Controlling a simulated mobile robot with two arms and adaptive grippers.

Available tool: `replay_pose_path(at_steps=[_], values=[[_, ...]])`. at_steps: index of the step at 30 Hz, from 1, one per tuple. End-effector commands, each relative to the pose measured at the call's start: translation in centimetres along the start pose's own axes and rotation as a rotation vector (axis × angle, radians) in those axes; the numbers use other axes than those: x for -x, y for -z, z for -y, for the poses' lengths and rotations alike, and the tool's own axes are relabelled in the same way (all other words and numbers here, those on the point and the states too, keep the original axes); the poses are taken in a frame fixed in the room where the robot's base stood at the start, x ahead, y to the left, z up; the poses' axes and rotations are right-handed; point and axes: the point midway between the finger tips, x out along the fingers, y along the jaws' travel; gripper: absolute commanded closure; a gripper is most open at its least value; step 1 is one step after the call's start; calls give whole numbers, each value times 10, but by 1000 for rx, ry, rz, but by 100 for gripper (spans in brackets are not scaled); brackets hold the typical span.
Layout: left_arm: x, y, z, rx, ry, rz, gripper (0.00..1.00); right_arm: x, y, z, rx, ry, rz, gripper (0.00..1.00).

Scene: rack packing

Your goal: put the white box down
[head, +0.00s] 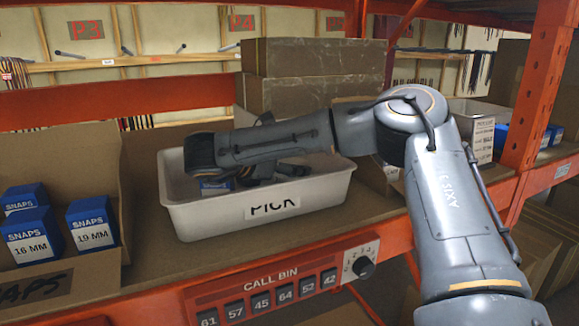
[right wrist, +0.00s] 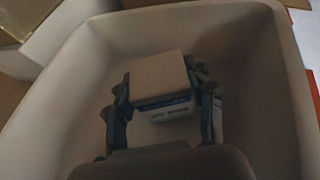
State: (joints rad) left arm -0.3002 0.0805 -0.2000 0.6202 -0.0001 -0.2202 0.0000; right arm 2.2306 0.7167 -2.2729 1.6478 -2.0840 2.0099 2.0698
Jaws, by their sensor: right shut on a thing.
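My right gripper (head: 250,176) reaches down into the white bin labelled PICK (head: 235,221). In the right wrist view its two fingers (right wrist: 163,108) are shut on the white box (right wrist: 158,76), whose pale face is turned to the camera. A blue and white printed part (right wrist: 172,110) shows just below that face; I cannot tell whether it is the same box. In the head view a bit of a blue box (head: 214,186) shows inside the bin beside the gripper; my arm hides the rest. Whether the held box touches the bin floor is unclear. My left gripper is out of view.
An open carton at left holds blue SNAPS boxes (head: 91,226). Brown cartons (head: 314,58) are stacked behind the bin. An orange upright (head: 543,85) and a labelled carton (head: 478,138) stand at right. The CALL BIN panel (head: 270,285) runs along the shelf front.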

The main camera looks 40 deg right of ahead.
Motion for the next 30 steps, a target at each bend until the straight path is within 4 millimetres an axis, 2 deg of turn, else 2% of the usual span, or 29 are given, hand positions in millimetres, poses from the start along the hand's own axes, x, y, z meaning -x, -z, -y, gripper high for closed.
replay_pose_path(at_steps=[1, 3, 4, 16, 20, 30], values=[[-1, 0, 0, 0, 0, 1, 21, 0, 1, 0, 0, 0, 0, 40], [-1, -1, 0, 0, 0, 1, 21, 0, 0, 0, 0, 0, 0, 26], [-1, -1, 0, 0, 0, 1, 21, 0, 0, 0, 0, 0, 0, 23], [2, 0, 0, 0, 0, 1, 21, 3, -2, 0, 0, -1, 1, 23], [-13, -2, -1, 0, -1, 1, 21, 22, 1, -1, -2, -6, 5, 23], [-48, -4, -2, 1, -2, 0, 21, 93, 2, 0, -4, -3, 5, 23]])
